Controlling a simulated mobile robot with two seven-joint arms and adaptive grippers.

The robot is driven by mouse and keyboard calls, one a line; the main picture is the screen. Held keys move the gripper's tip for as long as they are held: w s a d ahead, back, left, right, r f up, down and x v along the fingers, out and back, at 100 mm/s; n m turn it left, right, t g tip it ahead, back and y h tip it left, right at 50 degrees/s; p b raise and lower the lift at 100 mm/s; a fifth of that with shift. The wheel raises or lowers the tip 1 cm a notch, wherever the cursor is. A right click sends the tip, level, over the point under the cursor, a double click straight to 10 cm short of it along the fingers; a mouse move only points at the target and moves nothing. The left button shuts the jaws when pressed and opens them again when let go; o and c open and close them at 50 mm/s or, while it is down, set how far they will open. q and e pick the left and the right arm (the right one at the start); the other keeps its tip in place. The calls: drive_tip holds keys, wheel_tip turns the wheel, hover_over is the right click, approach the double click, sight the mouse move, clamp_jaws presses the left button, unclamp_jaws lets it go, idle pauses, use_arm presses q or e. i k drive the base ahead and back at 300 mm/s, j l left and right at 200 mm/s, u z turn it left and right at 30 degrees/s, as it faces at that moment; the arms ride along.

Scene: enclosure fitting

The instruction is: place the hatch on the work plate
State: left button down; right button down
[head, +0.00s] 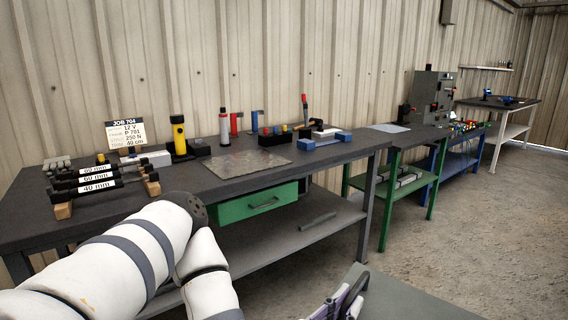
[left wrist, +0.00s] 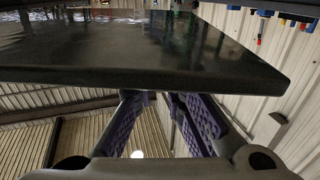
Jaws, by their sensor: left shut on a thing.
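The hatch is a dark grey flat panel (head: 415,302) at the bottom of the head view, partly cut off by the frame. It fills the upper part of the left wrist view as a broad dark slab (left wrist: 150,62). My left gripper (head: 350,290), with purple pads, is shut on the hatch, in front of the bench. In the left wrist view its fingers (left wrist: 155,100) reach behind the slab's edge, so the grip point is hidden. The work plate (head: 248,164) is a grey metal sheet lying flat on the dark bench, bare and away from the hatch. My right gripper is not in view.
The bench (head: 300,172) carries labelled bars (head: 98,178) at left. A yellow torch (head: 179,136), a job sign (head: 126,135) and several coloured tools stand behind the plate. A green drawer (head: 252,203) is below. Other benches stand at right, with open floor before them.

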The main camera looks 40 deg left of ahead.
sight(247, 162)
drive_tip(key=i, duration=1.85)
drive_tip(key=i+z, duration=0.3)
drive_tip(key=z, duration=0.15)
drive_tip(key=i+j+z, duration=0.15)
drive_tip(key=z, duration=0.35)
drive_tip(key=i+j+z, duration=0.3)
drive_tip(key=z, duration=6.2)
drive_tip(key=k, duration=0.05)
